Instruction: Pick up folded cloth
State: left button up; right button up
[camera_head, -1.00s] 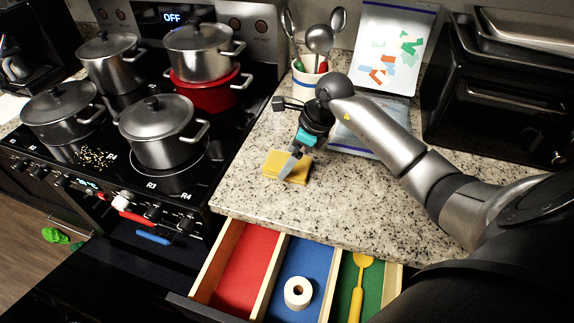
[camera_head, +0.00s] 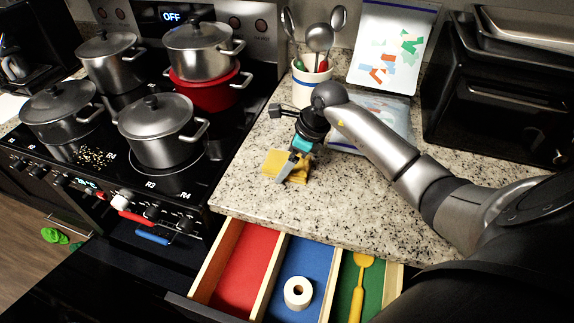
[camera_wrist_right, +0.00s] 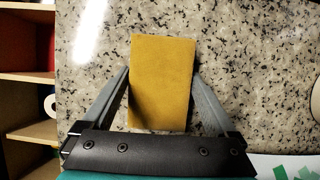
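The folded cloth (camera_head: 273,163) is a yellow rectangle lying flat on the speckled granite counter, near its left edge beside the stove. In the right wrist view the cloth (camera_wrist_right: 163,80) sits between the two fingers of my right gripper (camera_wrist_right: 162,78). The fingers are spread on either side of it, close to its long edges. In the head view my right gripper (camera_head: 289,170) reaches down over the cloth and hides part of it. My left gripper is not in view.
An open drawer (camera_head: 213,270) below the counter holds a white roll (camera_head: 298,292) and a yellow utensil (camera_head: 358,285). Several pots, including one (camera_head: 160,130), crowd the stove at left.

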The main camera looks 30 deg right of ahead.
jog(key=c, duration=0.9)
jog(key=shift+r, duration=0.1)
notch_tip(320, 180, up, 20)
jog(key=shift+r+p, duration=0.15)
jog(key=shift+p, duration=0.55)
